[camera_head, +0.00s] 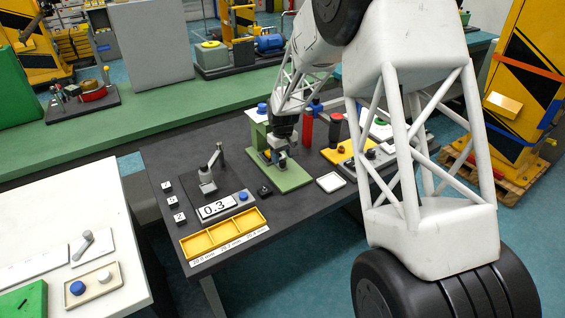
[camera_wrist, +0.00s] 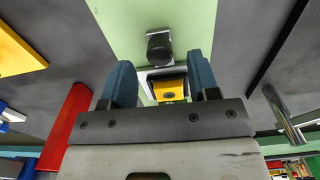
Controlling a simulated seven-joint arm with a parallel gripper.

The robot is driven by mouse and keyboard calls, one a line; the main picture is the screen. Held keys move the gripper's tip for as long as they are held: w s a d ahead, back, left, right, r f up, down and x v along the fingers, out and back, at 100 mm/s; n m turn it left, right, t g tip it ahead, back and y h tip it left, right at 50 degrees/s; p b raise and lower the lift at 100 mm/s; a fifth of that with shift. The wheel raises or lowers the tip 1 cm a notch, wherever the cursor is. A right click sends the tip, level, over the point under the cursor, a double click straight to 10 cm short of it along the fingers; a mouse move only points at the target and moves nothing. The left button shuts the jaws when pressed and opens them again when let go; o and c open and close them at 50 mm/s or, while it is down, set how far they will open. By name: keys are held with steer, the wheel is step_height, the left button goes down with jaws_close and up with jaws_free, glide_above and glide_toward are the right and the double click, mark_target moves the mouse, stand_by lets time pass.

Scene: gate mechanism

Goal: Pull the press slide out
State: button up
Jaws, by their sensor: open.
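The press has a green base (camera_head: 290,182) on the dark table. It has a green column (camera_head: 257,130) and a blue knob (camera_head: 262,108) on top. My gripper (camera_head: 281,158) is low over this base in the head view and hides part of the press. In the wrist view my gripper (camera_wrist: 160,68) is open, its two blue-grey fingers apart. A yellow block (camera_wrist: 170,90) and a pale metal bar show between the fingers, with no clear contact. A black round knob on a metal plate (camera_wrist: 159,46) is just beyond the fingertips. I cannot tell which part is the slide.
A red post (camera_head: 307,131) and a dark cylinder (camera_head: 336,128) stand close right of the press. A yellow plate (camera_head: 345,152) is there too.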

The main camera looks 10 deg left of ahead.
mark_target(283, 161)
steer(key=shift+f, duration=1.6)
